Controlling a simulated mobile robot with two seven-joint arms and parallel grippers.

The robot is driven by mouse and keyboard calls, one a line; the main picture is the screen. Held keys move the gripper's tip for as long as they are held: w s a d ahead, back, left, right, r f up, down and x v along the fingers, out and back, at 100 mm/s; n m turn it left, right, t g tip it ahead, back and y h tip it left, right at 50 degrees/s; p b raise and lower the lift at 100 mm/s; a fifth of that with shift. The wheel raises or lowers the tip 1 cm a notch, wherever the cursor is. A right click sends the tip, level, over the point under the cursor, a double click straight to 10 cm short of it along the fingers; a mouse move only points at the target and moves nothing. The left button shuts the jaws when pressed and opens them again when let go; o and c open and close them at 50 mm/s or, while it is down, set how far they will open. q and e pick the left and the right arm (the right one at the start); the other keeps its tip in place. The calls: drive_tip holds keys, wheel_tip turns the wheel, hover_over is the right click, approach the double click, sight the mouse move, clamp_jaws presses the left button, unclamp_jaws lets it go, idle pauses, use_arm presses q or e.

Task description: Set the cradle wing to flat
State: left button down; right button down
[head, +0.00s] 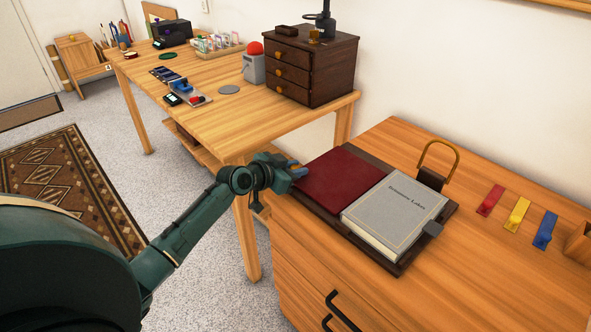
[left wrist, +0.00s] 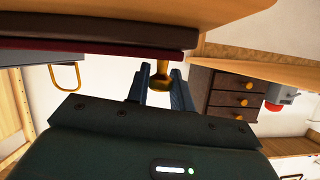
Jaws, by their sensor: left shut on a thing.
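The cradle (head: 400,267) is a dark brown board on the wooden cabinet top. Its dark red wing (head: 340,178) is at the left and looks nearly level; its exact angle is hard to tell. A grey book (head: 397,212) lies on the right side. My left gripper (head: 298,171) is at the wing's left edge. In the left wrist view its blue-grey fingers (left wrist: 160,88) are shut on a brass knob (left wrist: 161,75) beside the red and brown edges. The fingers hide the knob in the head view. My right gripper is not in view.
A brass-coloured loop (head: 440,158) stands behind the book. Red, yellow and blue hooks (head: 517,214) lie to the right. A table (head: 235,123) with a dark drawer chest (head: 311,68) and a red-domed device (head: 254,64) stands behind. The cabinet front right is clear.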

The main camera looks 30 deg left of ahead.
use_arm(q)
drive_tip(key=shift+a+f, duration=0.1)
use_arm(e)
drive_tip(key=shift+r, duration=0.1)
use_arm(q)
drive_tip(key=c, duration=1.3)
unclamp_jaws()
drive_tip(key=p+v, duration=0.1)
drive_tip(key=v, duration=1.2)
drive_tip(key=shift+p, duration=0.3)
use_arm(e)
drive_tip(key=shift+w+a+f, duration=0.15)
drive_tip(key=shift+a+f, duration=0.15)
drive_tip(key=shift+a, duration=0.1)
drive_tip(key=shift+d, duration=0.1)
